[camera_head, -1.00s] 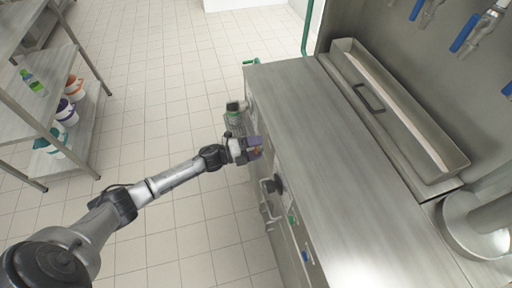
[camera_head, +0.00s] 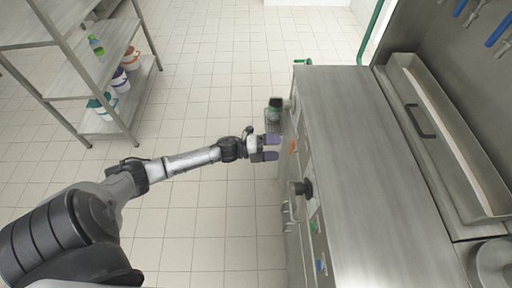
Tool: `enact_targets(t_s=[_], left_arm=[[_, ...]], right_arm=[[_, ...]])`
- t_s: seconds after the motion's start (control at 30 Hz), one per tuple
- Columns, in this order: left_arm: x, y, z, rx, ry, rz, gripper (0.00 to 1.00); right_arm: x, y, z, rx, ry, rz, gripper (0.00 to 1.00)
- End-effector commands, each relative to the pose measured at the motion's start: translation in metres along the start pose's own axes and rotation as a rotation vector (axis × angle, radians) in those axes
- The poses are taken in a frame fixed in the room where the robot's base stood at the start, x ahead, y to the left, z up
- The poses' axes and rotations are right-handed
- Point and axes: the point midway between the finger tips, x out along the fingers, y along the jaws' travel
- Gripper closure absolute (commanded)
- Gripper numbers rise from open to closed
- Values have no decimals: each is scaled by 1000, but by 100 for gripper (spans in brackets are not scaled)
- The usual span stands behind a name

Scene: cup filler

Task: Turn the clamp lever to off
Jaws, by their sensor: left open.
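My left gripper (camera_head: 274,148) is open, its two purple-tipped fingers spread and pointing right at the front of the steel machine. A small orange part (camera_head: 293,146), which looks like a lever, is on that front just right of the fingertips, with a small gap between them. I cannot tell for sure that it is the clamp lever, nor which setting it has. A black knob (camera_head: 303,188) sits nearer on the same front. My right gripper is not in view.
The steel machine top (camera_head: 350,150) is clear. A green button (camera_head: 314,226) and a blue one (camera_head: 321,265) are nearer. A shelf (camera_head: 120,110) with tubs stands left; the floor between is free.

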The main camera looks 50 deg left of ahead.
Motion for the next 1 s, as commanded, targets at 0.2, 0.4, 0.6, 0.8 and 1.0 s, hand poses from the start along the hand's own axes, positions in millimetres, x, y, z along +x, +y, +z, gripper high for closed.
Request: enact_targets(t_s=[0.2,0.4,0.6,0.8,1.0], left_arm=[[-41,0,-1,-2,1,2,0],[-64,0,-1,0,1,1,0],[-73,0,0,0,1,-1,0],[-74,0,0,0,1,-1,0],[-74,0,0,0,1,-1,0]], right_arm=[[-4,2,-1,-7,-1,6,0],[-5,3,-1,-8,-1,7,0],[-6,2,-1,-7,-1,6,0],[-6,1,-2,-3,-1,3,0],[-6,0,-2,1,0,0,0]])
